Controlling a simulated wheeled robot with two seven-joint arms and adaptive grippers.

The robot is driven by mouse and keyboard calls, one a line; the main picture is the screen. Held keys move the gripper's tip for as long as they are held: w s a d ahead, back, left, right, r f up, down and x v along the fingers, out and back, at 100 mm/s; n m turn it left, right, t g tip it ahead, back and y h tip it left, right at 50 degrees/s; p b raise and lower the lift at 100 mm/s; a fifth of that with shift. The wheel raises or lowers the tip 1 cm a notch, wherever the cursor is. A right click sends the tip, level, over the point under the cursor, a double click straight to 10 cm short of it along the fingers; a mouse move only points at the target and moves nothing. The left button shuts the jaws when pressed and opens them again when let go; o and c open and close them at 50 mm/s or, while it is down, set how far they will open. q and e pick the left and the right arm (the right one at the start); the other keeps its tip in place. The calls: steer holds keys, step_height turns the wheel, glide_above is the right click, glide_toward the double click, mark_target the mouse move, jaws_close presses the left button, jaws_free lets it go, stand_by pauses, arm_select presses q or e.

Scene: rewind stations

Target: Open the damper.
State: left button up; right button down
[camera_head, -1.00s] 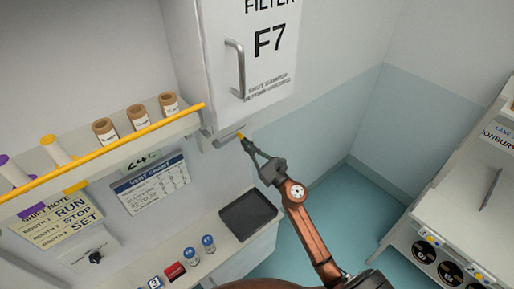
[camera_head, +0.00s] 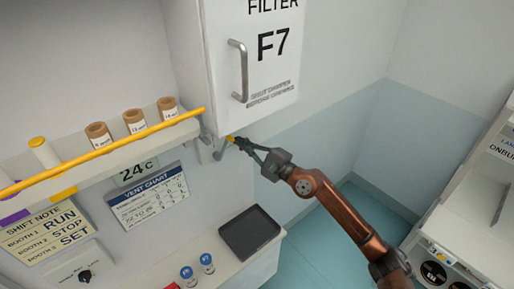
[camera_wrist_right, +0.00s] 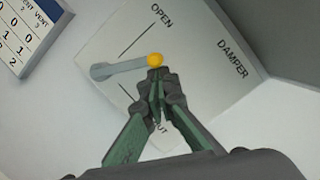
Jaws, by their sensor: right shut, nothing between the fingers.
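The damper plate (camera_wrist_right: 205,75) fills the right wrist view, marked OPEN at the top, DAMPER at the right and a partly hidden word at the bottom. Its grey lever (camera_wrist_right: 120,68) ends in a yellow knob (camera_wrist_right: 155,60) and points between the two marked lines. In the head view the knob (camera_head: 231,140) shows under the filter cabinet. My right gripper (camera_head: 238,141) is shut and empty. In the wrist view its fingertips (camera_wrist_right: 157,74) are right against or just beside the knob; I cannot tell if they touch. My left gripper is out of view.
The filter F7 cabinet (camera_head: 275,75) with its handle (camera_head: 239,70) hangs just above the gripper. A shelf with a yellow rail (camera_head: 120,143) and several rolls is at the left. A black tray (camera_head: 250,233) lies on the counter below.

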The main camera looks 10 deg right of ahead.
mark_target(233, 142)
steer(key=shift+s+a+r+n+g+h+b, duration=0.2)
steer(key=shift+s+a+r+n, duration=0.3)
steer(key=shift+n, duration=0.4)
steer(key=shift+s+a+r+n+g+b, duration=0.15)
steer(key=shift+a+r+n+b, duration=0.15)
steer(key=shift+a+n, duration=0.45)
steer(key=shift+s+a+r+n+g+h+b, duration=0.15)
steer(key=shift+s+a+r+n, duration=0.25)
steer(key=shift+n, duration=0.65)
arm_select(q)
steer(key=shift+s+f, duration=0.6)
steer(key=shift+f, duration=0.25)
arm_select(e)
steer(key=shift+a+n, duration=0.1)
steer(key=shift+n, duration=0.2)
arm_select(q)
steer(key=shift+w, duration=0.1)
